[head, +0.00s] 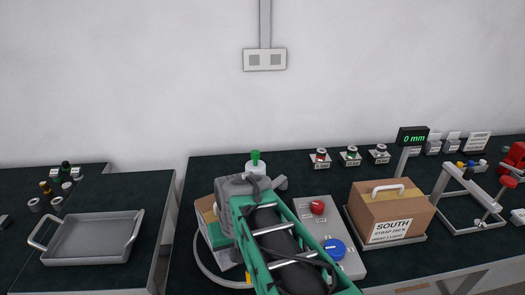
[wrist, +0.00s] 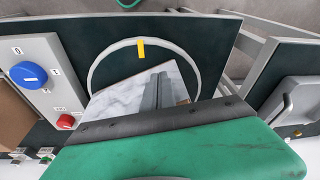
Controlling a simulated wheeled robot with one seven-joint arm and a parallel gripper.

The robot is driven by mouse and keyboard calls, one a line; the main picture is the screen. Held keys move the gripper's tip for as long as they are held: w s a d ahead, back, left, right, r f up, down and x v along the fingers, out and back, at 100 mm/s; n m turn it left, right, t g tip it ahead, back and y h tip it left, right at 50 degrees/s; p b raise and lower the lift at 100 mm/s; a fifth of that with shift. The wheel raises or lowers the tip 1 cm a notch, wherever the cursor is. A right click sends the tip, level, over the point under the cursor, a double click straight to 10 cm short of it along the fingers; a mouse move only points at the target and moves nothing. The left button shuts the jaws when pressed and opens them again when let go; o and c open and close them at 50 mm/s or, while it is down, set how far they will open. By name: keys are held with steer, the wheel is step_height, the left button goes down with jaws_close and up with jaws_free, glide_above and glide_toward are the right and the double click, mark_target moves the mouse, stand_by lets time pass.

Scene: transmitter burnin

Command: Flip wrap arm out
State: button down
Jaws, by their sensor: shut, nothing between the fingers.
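My gripper (head: 237,188) is over the left part of the bench in the head view, above a small box (head: 210,236) that it largely hides. In the wrist view my gripper (wrist: 160,90) is shut and empty over a grey-white mottled surface. A thin pale ring (wrist: 97,62) curves around this spot on the dark bench, with a yellow tab (wrist: 141,49) on it. Part of the ring (head: 198,262) shows left of my arm in the head view. I cannot tell which part is the wrap arm; it may be hidden by my arm.
A grey panel (head: 308,207) with a red button and blue knob stands right of my arm. Further right are a SOUTH carton (head: 390,212) and a metal frame (head: 476,205). A white bottle with a green cap (head: 255,164) stands behind. A grey tray (head: 95,240) lies left.

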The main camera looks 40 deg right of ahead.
steer(key=s+d+r+m+p, duration=0.1)
steer(key=s+d+m, duration=0.3)
steer(key=d, duration=0.7)
steer(key=s+d+r+m+p, duration=0.15)
steer(key=s+d+m, duration=0.25)
steer(key=d, duration=0.7)
steer(key=w+d+r+m+t, duration=0.2)
steer(key=w+r+m+t, duration=0.4)
steer(key=w+r, duration=0.7)
steer(key=shift+w+r+m+t, duration=0.3)
steer(key=shift+w+r+t, duration=0.1)
steer(key=shift+w, duration=0.15)
steer(key=p, duration=0.2)
glide_toward(257, 157)
steer(key=x, duration=0.5)
steer(key=shift+s+f, duration=0.25)
steer(key=shift+f, duration=0.05)
steer(key=shift+w+d+f, duration=0.1)
steer(key=shift+w, duration=0.45)
